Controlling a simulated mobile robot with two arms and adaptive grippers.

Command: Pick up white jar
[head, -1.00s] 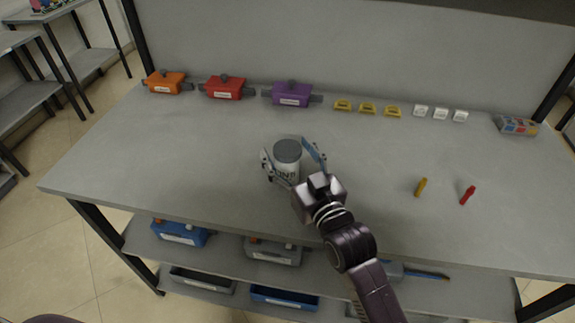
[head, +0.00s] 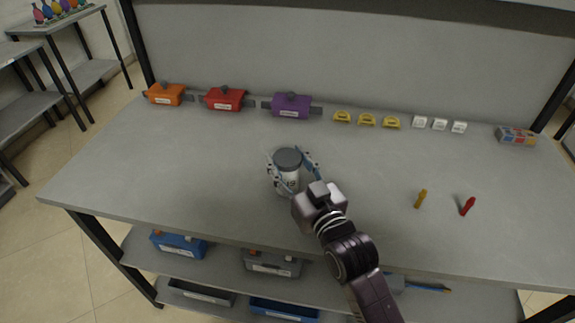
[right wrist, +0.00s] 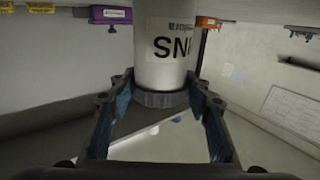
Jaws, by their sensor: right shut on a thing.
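The white jar (head: 290,178) has a dark grey lid and black lettering. It is upright at the middle of the grey table (head: 150,180) in the head view. My right gripper (head: 292,170) is shut on the jar, one finger on each side. In the right wrist view the jar (right wrist: 165,60) appears upside down between the blue-padded fingers of the gripper (right wrist: 165,100). I cannot tell whether the jar's base touches the table. My left gripper is not in view.
Orange (head: 167,94), red (head: 225,98) and purple (head: 291,105) boxes line the back. Yellow pieces (head: 367,120), white pieces (head: 440,124) and a multicoloured box (head: 516,135) continue right. A yellow item (head: 420,198) and a red item (head: 467,206) lie at right. Bins (head: 180,244) fill the lower shelf.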

